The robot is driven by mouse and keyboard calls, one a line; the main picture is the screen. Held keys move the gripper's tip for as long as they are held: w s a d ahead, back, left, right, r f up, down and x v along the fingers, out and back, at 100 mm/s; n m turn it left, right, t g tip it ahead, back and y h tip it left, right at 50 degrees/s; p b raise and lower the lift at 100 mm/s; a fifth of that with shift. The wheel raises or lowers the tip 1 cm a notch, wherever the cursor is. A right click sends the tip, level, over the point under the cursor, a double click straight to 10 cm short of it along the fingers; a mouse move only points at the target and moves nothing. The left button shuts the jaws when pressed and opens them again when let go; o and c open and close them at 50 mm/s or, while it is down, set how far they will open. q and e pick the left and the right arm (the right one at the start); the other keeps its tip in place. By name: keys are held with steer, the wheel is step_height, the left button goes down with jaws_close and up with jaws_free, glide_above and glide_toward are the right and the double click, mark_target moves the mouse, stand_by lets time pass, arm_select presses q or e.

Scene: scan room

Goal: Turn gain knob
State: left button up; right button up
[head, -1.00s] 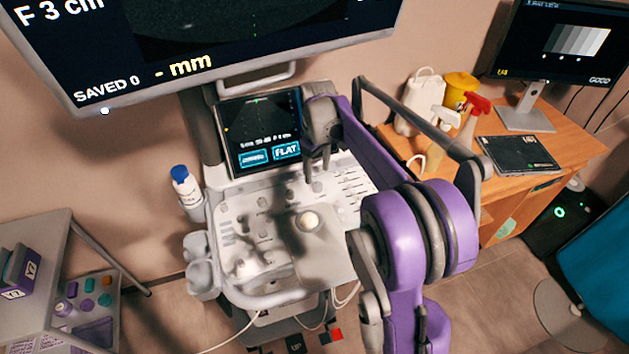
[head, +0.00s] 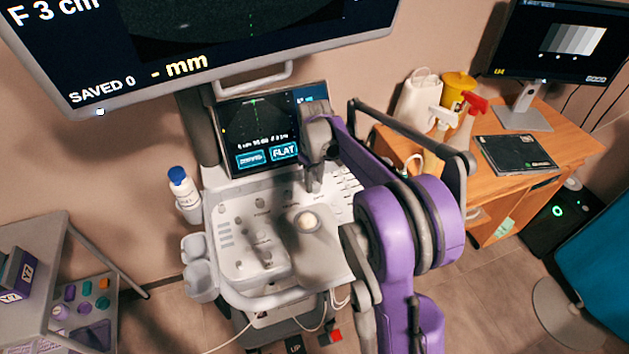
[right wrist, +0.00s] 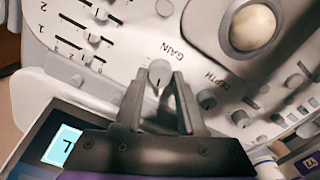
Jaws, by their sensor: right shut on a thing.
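The gain knob (right wrist: 158,75) is a small light-grey round knob with a dark pointer line, beside the printed word GAIN on the ultrasound console panel (head: 232,208). My right gripper (right wrist: 161,82) points at the panel, and its two dark fingertips are shut on the knob from both sides. In the head view my right gripper (head: 313,188) reaches down to the panel just below the small touch screen (head: 258,130), and its fingers cover the knob there. My left gripper is not in view.
A pale trackball (right wrist: 253,27) and a depth knob (right wrist: 206,100) sit close to the gain knob. Slider controls (right wrist: 92,38) line one side. A large monitor (head: 230,45) hangs above. A blue-capped bottle (head: 183,190) stands left of the console, a wooden desk (head: 560,165) right.

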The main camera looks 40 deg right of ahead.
jaws_close()
steer(key=shift+m, duration=0.3)
steer(key=shift+m+b, duration=0.3)
steer(key=shift+m, duration=2.3)
steer(key=o, duration=1)
jaws_free()
